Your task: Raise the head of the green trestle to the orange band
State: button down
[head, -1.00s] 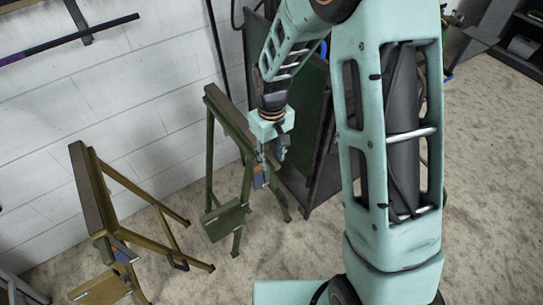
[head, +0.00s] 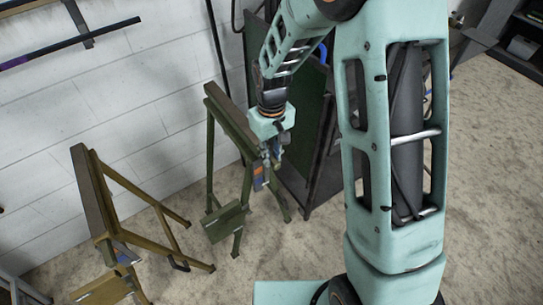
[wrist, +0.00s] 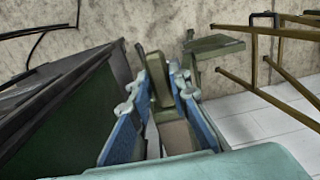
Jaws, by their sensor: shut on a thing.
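The green trestle (head: 211,157) stands near the white wall in the head view, with its long head beam (head: 228,116) sloping along its top. My gripper (head: 264,158) is at the near end of this beam. In the wrist view, its two blue-sided fingers close on a green part (wrist: 162,85) of the trestle between them. A small orange patch (head: 259,171) shows just below my gripper, beside a blue patch. I cannot tell how it lines up with the head's level. The exact grip is partly hidden by the fingers.
A yellow-brown trestle (head: 88,190) stands to the left of the green one. A dark green panel cart (head: 318,150) stands close to the right of my gripper. The green trestle's lower plate (head: 225,219) juts out. Open floor lies in front.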

notch_tip(320, 180, up, 9)
jog(key=p, duration=0.4)
jog(key=shift+w+r, duration=0.2)
jog(key=c, duration=2)
grip_release()
jog(key=shift+o, duration=1)
jog(key=shift+s+f, duration=0.1)
notch_tip(320, 180, up, 12)
